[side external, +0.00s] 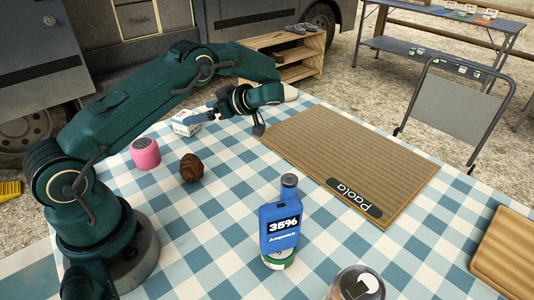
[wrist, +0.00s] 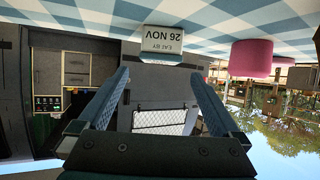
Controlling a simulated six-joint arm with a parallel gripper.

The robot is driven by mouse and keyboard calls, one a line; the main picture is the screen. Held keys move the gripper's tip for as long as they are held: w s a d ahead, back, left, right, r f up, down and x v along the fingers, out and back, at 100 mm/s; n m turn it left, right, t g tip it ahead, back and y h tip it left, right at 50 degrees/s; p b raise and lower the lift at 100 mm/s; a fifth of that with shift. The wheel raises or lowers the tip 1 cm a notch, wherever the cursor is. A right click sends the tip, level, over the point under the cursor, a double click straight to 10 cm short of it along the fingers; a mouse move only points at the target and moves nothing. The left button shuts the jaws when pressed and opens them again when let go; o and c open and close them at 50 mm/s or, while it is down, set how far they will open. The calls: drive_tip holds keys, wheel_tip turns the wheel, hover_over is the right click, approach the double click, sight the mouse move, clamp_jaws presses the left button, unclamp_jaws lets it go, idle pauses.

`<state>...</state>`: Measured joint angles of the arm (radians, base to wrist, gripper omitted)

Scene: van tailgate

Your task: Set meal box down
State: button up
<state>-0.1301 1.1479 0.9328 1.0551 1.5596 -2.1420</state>
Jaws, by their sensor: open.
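The meal box (side external: 186,124) is a small white box standing on the blue-and-white checked cloth, near the table's far left edge in the side view. In the wrist view, which is upside down, the box (wrist: 163,40) shows a label reading "EAT BY 26 NOV". My gripper (side external: 204,117) is low over the cloth, pointing left at the box. In the wrist view my gripper (wrist: 160,76) has its two blue fingers wide apart and nothing between them. The box lies just past the fingertips, roughly centred. A brown ribbed mat (side external: 330,150) marked "Paola" lies to the right.
A pink cylinder (side external: 145,153) and a brown ridged lump (side external: 191,168) stand near the box. A blue bottle (side external: 280,225) marked 35%, a round-topped jar (side external: 358,284) and a wooden board (side external: 506,250) are at the front. The mat is bare except for its name label.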

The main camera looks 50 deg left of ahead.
drive_tip(key=v, duration=0.3)
drive_tip(key=shift+w+d+r, duration=0.15)
drive_tip(key=shift+d, duration=0.2)
drive_tip(key=s+d+r+m+t+h, duration=0.5)
drive_tip(key=d+r+m+h, duration=0.1)
drive_tip(key=d+r+m, duration=0.4)
drive_tip(key=s+d+m+t+h, duration=0.5)
drive_tip(key=s+d+m, duration=0.6)
drive_tip(key=m, duration=0.1)
drive_tip(key=shift+d+f+m+h, duration=0.3)
drive_tip(key=shift+d+f+h, duration=0.05)
drive_tip(key=shift+f+h, duration=0.05)
